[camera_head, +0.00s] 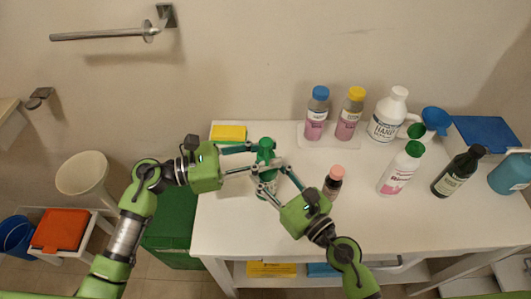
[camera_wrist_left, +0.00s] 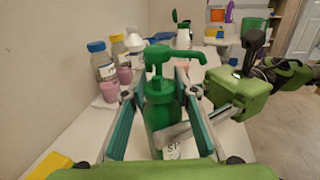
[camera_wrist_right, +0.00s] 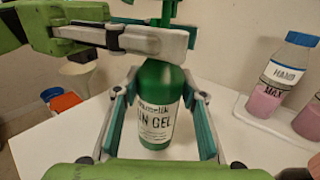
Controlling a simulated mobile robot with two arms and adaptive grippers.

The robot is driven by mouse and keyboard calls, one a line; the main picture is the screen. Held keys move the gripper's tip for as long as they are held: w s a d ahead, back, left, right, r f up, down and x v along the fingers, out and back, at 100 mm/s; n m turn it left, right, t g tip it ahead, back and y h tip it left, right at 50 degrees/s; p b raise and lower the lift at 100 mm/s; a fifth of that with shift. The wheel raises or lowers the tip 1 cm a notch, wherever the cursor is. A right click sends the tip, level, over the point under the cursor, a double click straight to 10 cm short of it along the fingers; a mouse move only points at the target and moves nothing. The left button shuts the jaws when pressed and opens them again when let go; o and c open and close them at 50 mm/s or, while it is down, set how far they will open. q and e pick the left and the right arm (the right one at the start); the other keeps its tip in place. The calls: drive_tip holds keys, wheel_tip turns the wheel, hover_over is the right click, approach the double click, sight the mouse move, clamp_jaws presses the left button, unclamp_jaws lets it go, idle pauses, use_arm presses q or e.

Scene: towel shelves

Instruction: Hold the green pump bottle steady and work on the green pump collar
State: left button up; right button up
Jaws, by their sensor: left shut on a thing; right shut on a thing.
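The green pump bottle (camera_wrist_right: 160,85) stands upright on the white table, with a white label reading "GEL". Its green pump head (camera_head: 266,143) points up, and its green collar (camera_wrist_left: 160,87) shows in the left wrist view. My left gripper (camera_head: 260,160) comes in from the left and is shut on the collar at the top of the bottle. My right gripper (camera_head: 268,184) comes from the lower right and is shut on the bottle body, below the left one. In the right wrist view my left gripper hides the bottle's neck and collar.
A small pink-capped bottle (camera_head: 334,181) stands close right of my right gripper. A yellow sponge-like block (camera_head: 229,132) lies behind my left gripper. Blue-capped (camera_head: 317,113) and yellow-capped (camera_head: 350,114) bottles stand on a tray behind; several other bottles stand right. The front table middle is clear.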

use_arm(q)
drive_tip(key=m+g, duration=0.2)
drive_tip(key=g, duration=0.2)
drive_tip(key=m+g, duration=0.3)
drive_tip(key=g, duration=0.1)
drive_tip(key=shift+w, duration=0.15)
drive_tip(key=shift+f+m+g+y, duration=0.1)
drive_tip(key=shift+m+g+y, duration=0.55)
drive_tip(key=shift+m+g, duration=0.8)
drive_tip(key=shift+m+g+y, duration=0.65)
drive_tip(key=shift+m+g, duration=0.3)
drive_tip(key=shift+g, duration=1)
drive_tip(key=o, duration=1.1)
drive_tip(key=shift+t, duration=0.3)
